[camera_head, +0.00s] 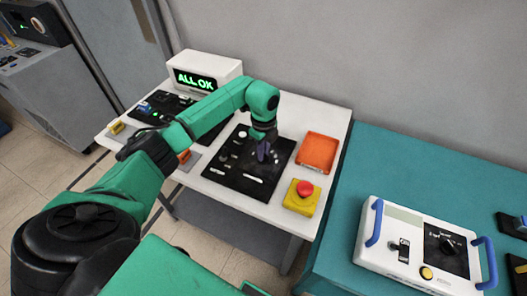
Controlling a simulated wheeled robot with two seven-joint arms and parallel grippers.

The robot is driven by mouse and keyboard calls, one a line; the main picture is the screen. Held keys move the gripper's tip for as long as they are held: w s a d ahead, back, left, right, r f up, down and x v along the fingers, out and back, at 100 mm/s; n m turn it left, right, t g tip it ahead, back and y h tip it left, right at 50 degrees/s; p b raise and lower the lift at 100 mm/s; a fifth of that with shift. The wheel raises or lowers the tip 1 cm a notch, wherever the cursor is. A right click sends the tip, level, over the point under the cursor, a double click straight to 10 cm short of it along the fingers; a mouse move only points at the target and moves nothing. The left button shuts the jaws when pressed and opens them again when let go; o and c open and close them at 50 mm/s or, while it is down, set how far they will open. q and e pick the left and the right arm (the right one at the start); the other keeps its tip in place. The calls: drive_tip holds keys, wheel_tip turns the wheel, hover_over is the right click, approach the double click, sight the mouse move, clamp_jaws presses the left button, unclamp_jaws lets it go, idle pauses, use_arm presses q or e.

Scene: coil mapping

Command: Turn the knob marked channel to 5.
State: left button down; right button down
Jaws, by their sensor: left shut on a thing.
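My left gripper (262,153) points down at the right part of a black control panel (233,183) set in the white desk. It is shut on a knob there, which the fingers mostly hide. Small markings surround that spot, but the lettering is too small to read, so I cannot read the knob's label or setting. Other small controls and white labels show on the same panel. My right gripper is not in view.
An orange tray (317,151) and a red button on a yellow box (302,197) stand close right of the panel. A display (195,79) reads "ALL OK". A white device with blue handles (400,273) sits on the teal table (400,170).

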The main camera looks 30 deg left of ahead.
use_arm(q)
drive_tip(key=shift+m, duration=0.3)
drive_tip(key=shift+m+b, duration=0.7)
drive_tip(key=shift+m, duration=0.2)
drive_tip(key=m+b, duration=0.1)
drive_tip(key=m, duration=0.2)
drive_tip(key=shift+m, duration=0.4)
drive_tip(key=m+b, duration=0.2)
drive_tip(key=m, duration=0.1)
drive_tip(key=shift+m, duration=0.3)
drive_tip(key=m+b, duration=0.1)
drive_tip(key=m, duration=0.2)
drive_tip(key=shift+w+m, duration=0.1)
drive_tip(key=shift+m, duration=0.2)
drive_tip(key=m+b, duration=0.1)
drive_tip(key=m, duration=0.4)
drive_tip(key=shift+r+b, duration=0.1)
drive_tip(key=shift+b, duration=0.3)
drive_tip(key=m+b, duration=0.1)
drive_tip(key=m, duration=0.4)
drive_tip(key=shift+r, duration=0.1)
